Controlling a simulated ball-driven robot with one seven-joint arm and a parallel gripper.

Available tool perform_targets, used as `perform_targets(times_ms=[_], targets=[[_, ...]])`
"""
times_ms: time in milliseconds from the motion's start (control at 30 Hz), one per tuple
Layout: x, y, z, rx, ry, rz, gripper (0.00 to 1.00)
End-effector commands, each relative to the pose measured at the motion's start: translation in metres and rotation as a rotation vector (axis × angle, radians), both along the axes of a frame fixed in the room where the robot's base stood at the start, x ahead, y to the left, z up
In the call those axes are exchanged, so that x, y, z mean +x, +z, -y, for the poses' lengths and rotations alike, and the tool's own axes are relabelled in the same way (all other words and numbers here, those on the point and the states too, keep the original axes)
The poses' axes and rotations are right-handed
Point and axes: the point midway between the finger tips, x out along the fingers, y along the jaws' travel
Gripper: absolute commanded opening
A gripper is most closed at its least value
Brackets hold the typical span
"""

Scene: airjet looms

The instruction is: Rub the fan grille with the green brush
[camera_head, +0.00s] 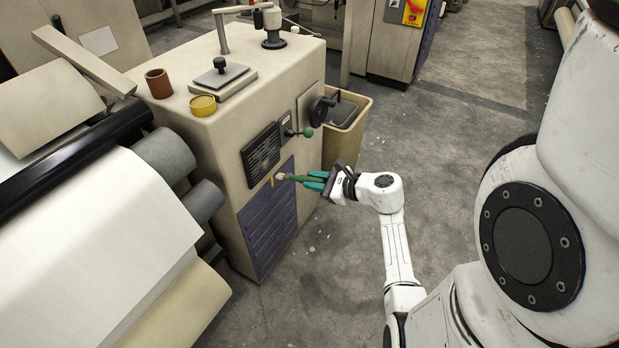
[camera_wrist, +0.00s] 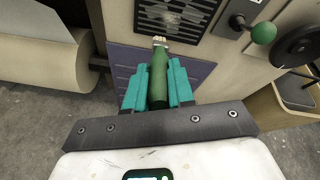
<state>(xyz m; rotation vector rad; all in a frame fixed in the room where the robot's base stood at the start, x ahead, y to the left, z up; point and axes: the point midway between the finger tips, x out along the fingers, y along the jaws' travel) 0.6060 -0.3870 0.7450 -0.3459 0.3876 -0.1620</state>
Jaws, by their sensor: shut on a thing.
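My gripper (camera_head: 318,181) has teal fingers and is shut on the green handle of the brush (camera_head: 300,178). In the wrist view the brush (camera_wrist: 158,80) points away from my gripper (camera_wrist: 158,92), with its pale bristle tip at the far end. The fan grille (camera_head: 262,154) is a dark slatted panel on the beige cabinet's side. In the wrist view the grille (camera_wrist: 180,14) is beyond the bristle tip, with a pale smudge on it. The bristles are near the grille's lower edge; I cannot tell whether they touch the cabinet.
A purple louvred panel (camera_head: 268,222) lies below the grille. A green-knobbed lever (camera_head: 307,132) and a black handwheel (camera_head: 320,108) stick out to the right of it. A beige bin (camera_head: 350,130) stands beside the cabinet. A large white roll (camera_head: 90,240) is at left. Floor around my arm is clear.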

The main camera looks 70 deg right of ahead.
Motion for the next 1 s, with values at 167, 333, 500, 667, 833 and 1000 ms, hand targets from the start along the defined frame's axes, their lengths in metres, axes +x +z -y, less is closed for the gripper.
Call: perform_targets(times_ms=[167,333,500,667,833,1000], targets=[[0.000,0.000,0.000,0.000,0.000,0.000,0.00],[-0.002,0.000,0.000,0.001,0.000,0.000,0.00],[-0.013,0.000,-0.003,0.002,-0.001,0.000,0.00],[-0.026,0.000,-0.006,0.002,-0.001,0.000,0.00],[-0.030,0.000,-0.007,0.000,0.000,0.000,0.00],[-0.029,0.000,-0.007,0.000,0.000,0.000,0.00]])
